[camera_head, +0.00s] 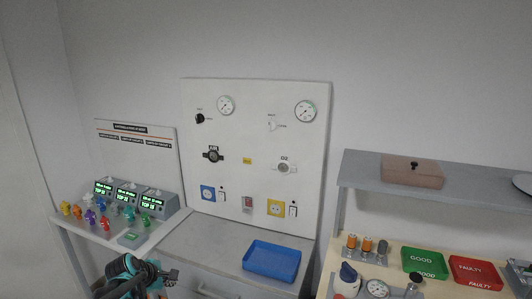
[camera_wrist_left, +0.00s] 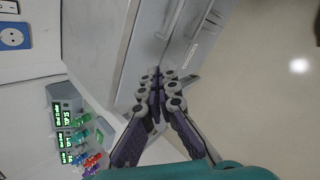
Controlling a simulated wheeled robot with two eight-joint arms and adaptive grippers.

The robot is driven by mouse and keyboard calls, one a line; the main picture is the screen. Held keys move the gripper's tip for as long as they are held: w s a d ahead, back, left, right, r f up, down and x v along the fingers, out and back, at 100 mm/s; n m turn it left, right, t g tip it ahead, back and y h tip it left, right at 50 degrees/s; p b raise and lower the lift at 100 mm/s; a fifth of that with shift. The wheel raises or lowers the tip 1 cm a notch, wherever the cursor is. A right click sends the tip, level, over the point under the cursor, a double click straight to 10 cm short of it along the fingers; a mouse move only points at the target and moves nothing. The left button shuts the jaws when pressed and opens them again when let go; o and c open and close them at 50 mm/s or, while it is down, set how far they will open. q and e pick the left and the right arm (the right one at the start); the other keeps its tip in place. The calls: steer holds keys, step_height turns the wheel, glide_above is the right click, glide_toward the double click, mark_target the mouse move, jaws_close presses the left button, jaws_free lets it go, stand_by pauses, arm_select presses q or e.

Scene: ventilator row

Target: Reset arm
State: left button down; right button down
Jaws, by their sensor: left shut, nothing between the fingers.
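My left gripper (camera_head: 172,276) shows at the bottom of the head view, in front of the grey counter and left of the blue tray. Its teal and black wrist comes up from below. In the left wrist view the gripper (camera_wrist_left: 166,72) has its fingers together with nothing between them. Grey cabinet fronts (camera_wrist_left: 150,48) and the floor lie beyond the fingertips. My right gripper is not in view.
A blue tray (camera_head: 272,261) lies on the grey counter (camera_head: 205,240). Display units (camera_head: 150,203) and colored connectors stand at left. A gas panel (camera_head: 252,130) stands behind. At right are a shelf (camera_head: 460,194), a green GOOD tray (camera_head: 424,261) and a red FAULTY tray (camera_head: 475,270).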

arm_select(q)
steer(key=s+d+r+m, duration=0.3)
steer(key=s+d+m, duration=0.15)
steer(key=s, duration=0.25)
steer(key=s+d+r+m+y, duration=0.1)
steer(key=s+d+r+m, duration=0.15)
steer(key=s+m, duration=0.3)
steer(key=s+d+r+m, duration=0.2)
steer(key=s+d+m, duration=0.25)
steer(key=s, duration=0.35)
steer(key=s+d+f+m+y, duration=0.1)
steer(key=s+f+m, duration=0.1)
steer(key=s+m, duration=0.4)
steer(key=shift+s+d, duration=0.4)
steer(key=shift+s, duration=0.8)
